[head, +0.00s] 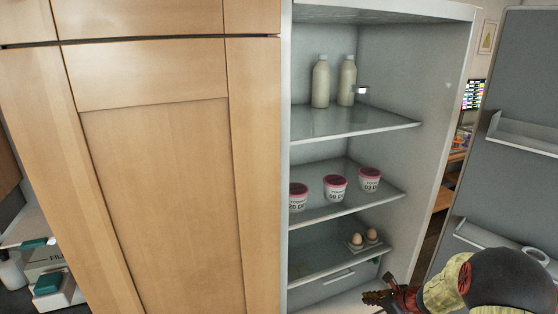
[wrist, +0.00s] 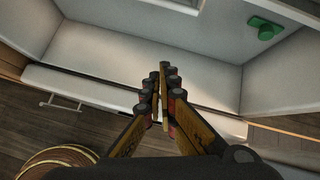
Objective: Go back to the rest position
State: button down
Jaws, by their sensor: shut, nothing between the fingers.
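My gripper (head: 376,297) is at the bottom right in the head view, low in front of the open fridge (head: 452,100). In the wrist view my gripper (wrist: 163,80) points at the fridge's white lower interior (wrist: 110,60). Its fingers are together with nothing between them. The fridge door (head: 505,110) stands open at the right, with my arm in front of its lower part.
Two bottles (head: 320,82) stand on the upper shelf. Several pink-lidded cups (head: 335,188) sit on the middle shelf, and eggs (head: 371,235) on the lower one. A wooden cabinet (head: 160,190) fills the left. A green object (wrist: 264,28) shows in the wrist view.

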jog(key=s+a+r+n+g, duration=0.3)
jog(key=s+a+r+n, duration=0.3)
jog(key=s+n, duration=0.35)
jog(key=s+a+r+n+g, duration=0.2)
jog(key=s+a+r+n, duration=0.35)
jog(key=s+n, duration=0.35)
jog(key=s+a+r+n+t+h, duration=0.3)
jog(key=s+r+n, duration=0.6)
jog(key=s+r, duration=0.8)
notch_tip(320, 180, up, 2)
jog(key=shift+a+n+h, duration=0.35)
jog(key=shift+a+h, duration=0.05)
jog(key=shift+h, duration=0.1)
